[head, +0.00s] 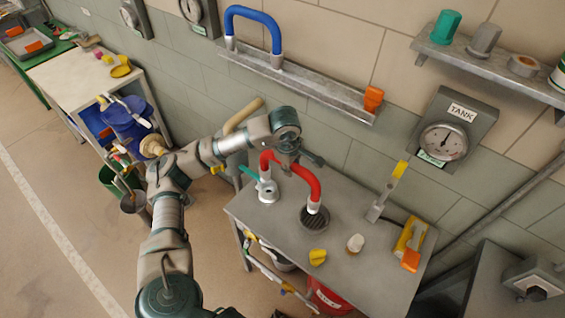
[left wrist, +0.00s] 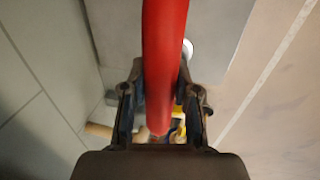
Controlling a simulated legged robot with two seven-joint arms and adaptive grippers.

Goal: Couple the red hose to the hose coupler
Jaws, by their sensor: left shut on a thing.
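The red hose (head: 308,180) is a short arch with pale end cuffs, above the grey metal table (head: 355,280). My left gripper (head: 287,162) is shut on the top of its arch. In the left wrist view the red hose (left wrist: 165,50) runs between the two fingers of my left gripper (left wrist: 160,108). The hose's left end is at a pale round fitting (head: 269,193) with a teal handle, which looks like the hose coupler. I cannot tell whether they are joined. The right cuff is over a dark round grate (head: 314,219); contact is unclear. My right gripper is out of view.
A yellow piece (head: 317,257), a small pale jar (head: 355,243), a grey-and-yellow tool (head: 388,190) and a yellow-orange tool (head: 411,243) are on the table's right part. A blue hose (head: 254,14) stands on the wall shelf (head: 300,78) behind. A TANK gauge (head: 443,141) hangs right.

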